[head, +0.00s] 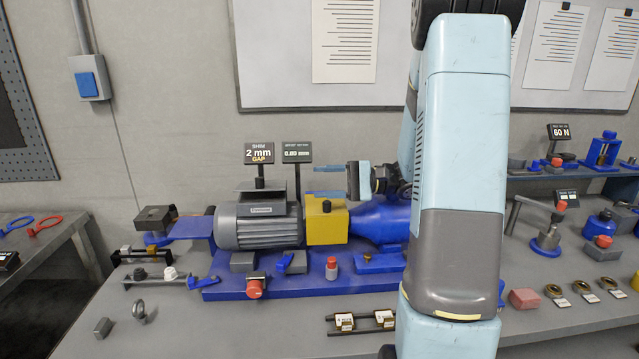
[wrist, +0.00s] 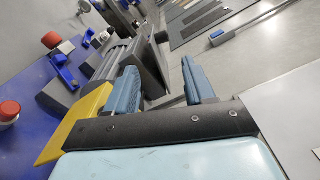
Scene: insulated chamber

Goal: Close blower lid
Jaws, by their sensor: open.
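I cannot clearly make out a lid labelled as the blower's. A grey finned motor (head: 256,224) sits on a blue base, with a flat dark plate (head: 262,186) above it. A yellow cover (head: 326,222) stands right of the motor, and a blue rounded housing (head: 380,220) is right of that, partly behind my arm. My gripper (head: 328,181) is open and empty above the yellow cover, its fingers pointing left. In the wrist view my gripper (wrist: 160,86) shows two blue fingers apart, with a grey plate (wrist: 152,68) beyond them and the yellow cover (wrist: 75,125) beside them.
Two small signs (head: 259,153) stand behind the motor. A red knob (head: 254,289) and small fixtures line the front of the blue base (head: 300,283). Small parts lie on the grey bench (head: 230,325). My arm hides part of the bench's right side.

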